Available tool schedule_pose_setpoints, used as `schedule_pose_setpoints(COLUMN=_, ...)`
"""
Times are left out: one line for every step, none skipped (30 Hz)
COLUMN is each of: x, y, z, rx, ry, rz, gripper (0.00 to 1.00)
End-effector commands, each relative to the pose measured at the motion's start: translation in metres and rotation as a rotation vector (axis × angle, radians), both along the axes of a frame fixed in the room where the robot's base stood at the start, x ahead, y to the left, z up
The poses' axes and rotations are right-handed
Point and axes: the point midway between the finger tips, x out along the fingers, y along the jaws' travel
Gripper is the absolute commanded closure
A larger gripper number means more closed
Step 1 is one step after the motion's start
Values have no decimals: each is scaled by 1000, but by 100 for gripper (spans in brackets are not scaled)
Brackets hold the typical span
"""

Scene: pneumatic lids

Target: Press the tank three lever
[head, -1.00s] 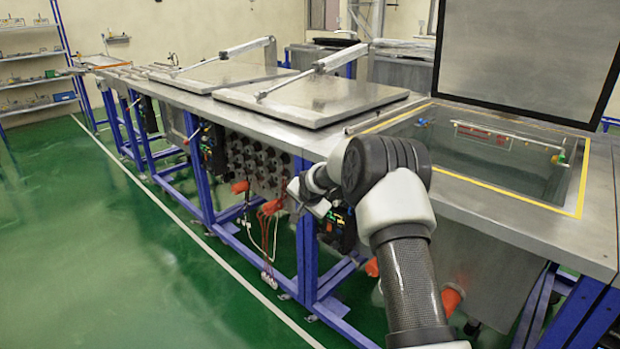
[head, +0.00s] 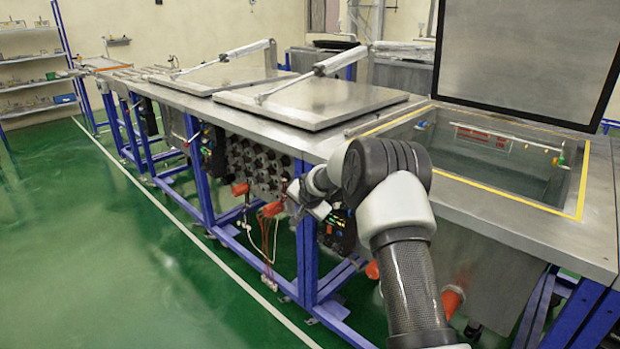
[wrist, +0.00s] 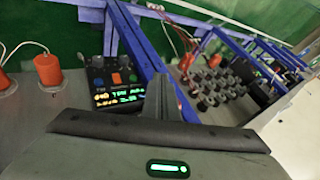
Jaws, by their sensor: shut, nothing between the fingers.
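A black control box (wrist: 116,82) with small coloured switches and lit green and yellow readouts hangs under the bench. It also shows in the head view (head: 337,230), partly behind my arm. I cannot tell which of its small parts is the tank three lever. My gripper (wrist: 160,82) is shut and empty. In the wrist view its fingers point up the picture, just right of the box and in front of a blue leg. In the head view my gripper (head: 312,205) is near the box, partly hidden by my wrist. I cannot see contact.
The near tank (head: 500,195) has its lid (head: 525,60) raised. Two farther lids (head: 310,100) (head: 215,75) lie shut. Blue legs (head: 307,240), orange fittings (wrist: 48,68) and a panel of dark round knobs (wrist: 212,82) surround the box. The green floor in front is clear.

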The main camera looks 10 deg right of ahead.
Motion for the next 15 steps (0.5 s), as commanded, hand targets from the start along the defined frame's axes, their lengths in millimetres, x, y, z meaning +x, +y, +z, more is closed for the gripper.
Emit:
schedule_pose_setpoints(x=0, y=0, z=0, rx=0, ry=0, rz=0, gripper=100)
schedule_pose_setpoints(x=0, y=0, z=0, rx=0, ry=0, rz=0, gripper=100)
schedule_pose_setpoints(x=0, y=0, z=0, rx=0, ry=0, rz=0, gripper=100)
schedule_pose_setpoints(x=0, y=0, z=0, rx=0, ry=0, rz=0, gripper=100)
schedule_pose_setpoints(x=0, y=0, z=0, rx=0, ry=0, rz=0, gripper=100)
schedule_pose_setpoints(x=0, y=0, z=1, rx=0, ry=0, rz=0, gripper=100)
schedule_pose_setpoints(x=0, y=0, z=2, rx=0, ry=0, rz=0, gripper=100)
schedule_pose_setpoints(x=0, y=0, z=3, rx=0, ry=0, rz=0, gripper=100)
schedule_pose_setpoints(x=0, y=0, z=4, rx=0, ry=0, rz=0, gripper=100)
schedule_pose_setpoints(x=0, y=0, z=5, rx=0, ry=-1, rz=0, gripper=100)
schedule_pose_setpoints(x=0, y=0, z=7, rx=0, ry=-1, rz=0, gripper=100)
schedule_pose_setpoints(x=0, y=0, z=9, rx=0, ry=-1, rz=0, gripper=100)
schedule_pose_setpoints(x=0, y=0, z=11, rx=0, ry=-1, rz=0, gripper=100)
schedule_pose_setpoints(x=0, y=0, z=12, rx=0, ry=-1, rz=0, gripper=100)
schedule_pose_setpoints(x=0, y=0, z=14, rx=0, ry=-1, rz=0, gripper=100)
